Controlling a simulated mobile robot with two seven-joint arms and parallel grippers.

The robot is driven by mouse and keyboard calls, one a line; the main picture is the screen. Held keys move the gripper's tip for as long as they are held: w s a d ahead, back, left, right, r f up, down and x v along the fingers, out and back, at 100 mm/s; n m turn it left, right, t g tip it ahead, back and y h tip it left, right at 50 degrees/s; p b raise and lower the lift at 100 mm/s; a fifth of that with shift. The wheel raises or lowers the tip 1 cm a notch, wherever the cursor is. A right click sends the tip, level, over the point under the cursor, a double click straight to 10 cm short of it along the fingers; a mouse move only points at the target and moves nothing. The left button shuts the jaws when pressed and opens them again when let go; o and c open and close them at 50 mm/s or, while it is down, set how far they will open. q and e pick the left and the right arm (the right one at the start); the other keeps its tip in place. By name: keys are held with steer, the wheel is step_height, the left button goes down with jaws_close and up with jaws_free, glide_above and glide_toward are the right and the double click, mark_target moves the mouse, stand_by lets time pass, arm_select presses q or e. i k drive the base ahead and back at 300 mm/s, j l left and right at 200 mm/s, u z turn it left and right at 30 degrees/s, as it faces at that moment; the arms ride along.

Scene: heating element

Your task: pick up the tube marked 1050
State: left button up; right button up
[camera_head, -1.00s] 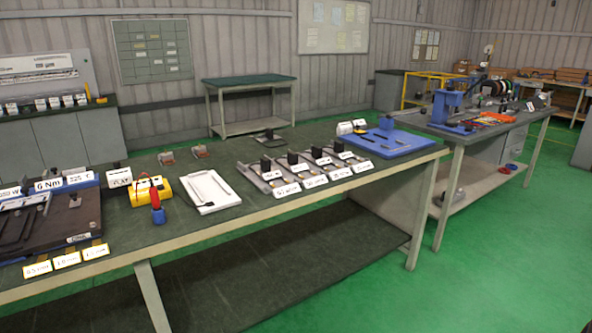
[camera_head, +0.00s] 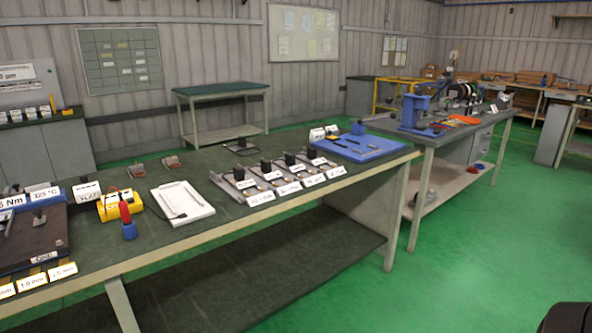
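I cannot make out a tube marked 1050; no label in view reads clearly as that number. A row of grey metal holders (camera_head: 236,186) with dark blocks and white labels stands on the long bench; its labels (camera_head: 261,198) are too small to read surely. A dark fixture (camera_head: 30,246) at the left edge carries labels that seem to read 5 Nm and 125 °C. Neither of my grippers is in view.
The long green-topped bench (camera_head: 216,229) also holds a white tray (camera_head: 168,194), a yellow device (camera_head: 113,206), a red and blue tool (camera_head: 129,229) and a blue tray (camera_head: 378,142). Green floor (camera_head: 470,260) is free at right. A dark rounded shape (camera_head: 568,319) shows at bottom right.

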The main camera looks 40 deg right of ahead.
mark_target(266, 173)
steer(key=i+l, duration=0.15)
steer(key=l, duration=0.2)
steer(key=i+l+u, duration=0.15)
steer(key=l, duration=0.25)
steer(key=i+l, duration=0.2)
steer(key=l, duration=0.15)
steer(key=i+l+u, duration=0.1)
steer(key=l, duration=0.3)
steer(key=i+l, duration=0.15)
steer(key=l, duration=0.25)
steer(key=i+l+u, duration=0.15)
steer(key=l, duration=0.2)
steer(key=i+l, duration=0.1)
steer(key=l, duration=0.3)
